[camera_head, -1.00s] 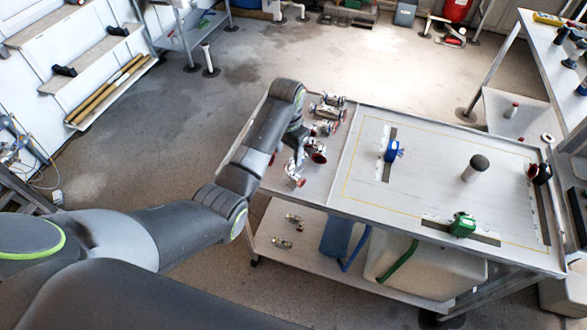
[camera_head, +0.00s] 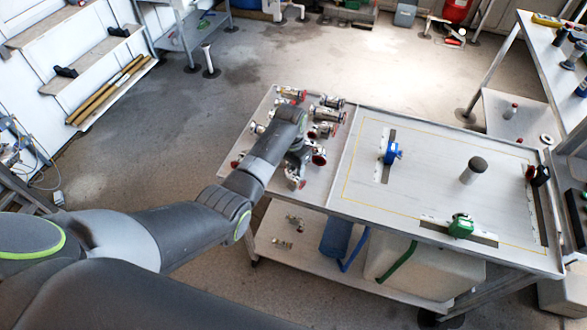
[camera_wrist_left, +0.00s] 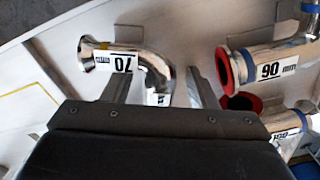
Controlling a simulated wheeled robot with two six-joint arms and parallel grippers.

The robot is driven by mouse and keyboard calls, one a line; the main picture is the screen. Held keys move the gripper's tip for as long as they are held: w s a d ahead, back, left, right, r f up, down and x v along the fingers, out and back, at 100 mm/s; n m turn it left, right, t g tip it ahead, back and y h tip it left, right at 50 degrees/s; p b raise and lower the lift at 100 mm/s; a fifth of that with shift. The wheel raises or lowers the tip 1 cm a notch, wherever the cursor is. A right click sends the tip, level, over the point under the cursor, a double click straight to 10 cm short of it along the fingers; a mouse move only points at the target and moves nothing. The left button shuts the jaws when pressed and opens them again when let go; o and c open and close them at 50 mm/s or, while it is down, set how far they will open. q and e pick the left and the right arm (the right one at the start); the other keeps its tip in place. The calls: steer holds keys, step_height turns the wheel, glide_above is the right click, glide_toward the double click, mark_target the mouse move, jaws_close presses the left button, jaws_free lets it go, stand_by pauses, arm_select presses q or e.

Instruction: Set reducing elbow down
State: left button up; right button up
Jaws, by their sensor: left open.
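In the head view my left gripper (camera_head: 299,160) is over the left part of the cart top, largely hidden by my own arm. My right gripper is not in view.
The cart's right panel (camera_head: 430,175) holds a blue clamp (camera_head: 391,152), a green clamp (camera_head: 461,226) and a dark-topped cylinder (camera_head: 474,170). Its middle is mostly clear.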

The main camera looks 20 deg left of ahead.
arm_select(q)
jaws_close()
